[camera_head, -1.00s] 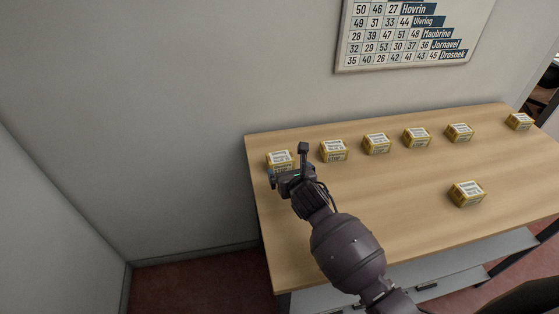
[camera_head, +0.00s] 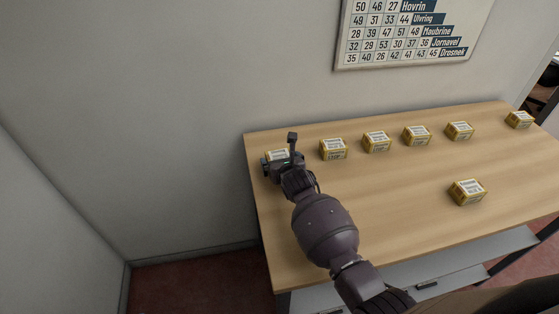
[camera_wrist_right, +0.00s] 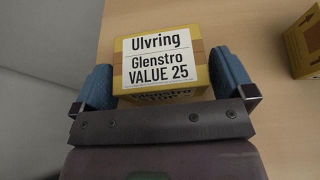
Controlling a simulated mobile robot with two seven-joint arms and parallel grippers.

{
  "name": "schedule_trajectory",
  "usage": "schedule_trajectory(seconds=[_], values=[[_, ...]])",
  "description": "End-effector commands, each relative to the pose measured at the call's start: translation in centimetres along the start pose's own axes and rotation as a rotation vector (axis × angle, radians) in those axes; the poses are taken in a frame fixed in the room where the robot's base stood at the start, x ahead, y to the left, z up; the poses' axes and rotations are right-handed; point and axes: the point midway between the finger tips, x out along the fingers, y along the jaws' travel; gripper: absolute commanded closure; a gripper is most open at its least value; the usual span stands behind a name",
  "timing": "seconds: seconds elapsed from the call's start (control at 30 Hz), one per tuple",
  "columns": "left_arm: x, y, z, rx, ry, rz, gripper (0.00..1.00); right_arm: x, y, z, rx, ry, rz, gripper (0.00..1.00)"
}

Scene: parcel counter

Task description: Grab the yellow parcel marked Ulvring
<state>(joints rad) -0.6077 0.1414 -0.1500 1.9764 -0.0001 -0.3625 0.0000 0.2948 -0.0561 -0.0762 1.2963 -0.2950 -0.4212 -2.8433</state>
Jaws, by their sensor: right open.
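The yellow parcel marked Ulvring (camera_wrist_right: 160,95) fills the upper middle of the right wrist view. Its white label reads Ulvring, Glenstro, VALUE 25. In the head view the parcel (camera_head: 277,155) is at the left end of the table's back row, partly hidden by my right gripper (camera_head: 279,163). My right gripper (camera_wrist_right: 164,82) is open, with one blue fingertip on each side of the parcel's near part. My left gripper is not in view.
Another yellow parcel (camera_head: 333,149) stands to the right in the back row, followed by several similar ones. One parcel (camera_head: 467,192) lies apart nearer the front. The wooden table (camera_head: 390,200) is otherwise clear. A wall chart (camera_head: 410,35) with numbers and names hangs behind.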

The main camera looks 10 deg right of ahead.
Motion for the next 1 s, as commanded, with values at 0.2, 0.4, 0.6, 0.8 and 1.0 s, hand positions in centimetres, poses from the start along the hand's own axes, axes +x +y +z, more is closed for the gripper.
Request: schedule_trajectory(seconds=[0.2, 0.4, 0.6, 0.8, 1.0], values=[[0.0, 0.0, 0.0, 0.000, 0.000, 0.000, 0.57, 0.0, 0.0, 0.0, 0.000, 0.000, 0.000, 0.08], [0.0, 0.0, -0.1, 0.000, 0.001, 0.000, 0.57, 0.0, 0.0, 0.0, 0.000, 0.000, 0.000, 0.38], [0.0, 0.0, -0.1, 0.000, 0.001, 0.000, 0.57, 0.0, 0.0, 0.1, 0.000, -0.002, 0.000, 0.43], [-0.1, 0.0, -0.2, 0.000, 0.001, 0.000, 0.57, -0.4, 0.0, 1.0, -0.002, -0.004, 0.000, 0.43], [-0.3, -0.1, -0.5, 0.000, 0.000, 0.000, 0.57, -1.7, -0.1, 4.3, -0.006, -0.008, -0.001, 0.43]])
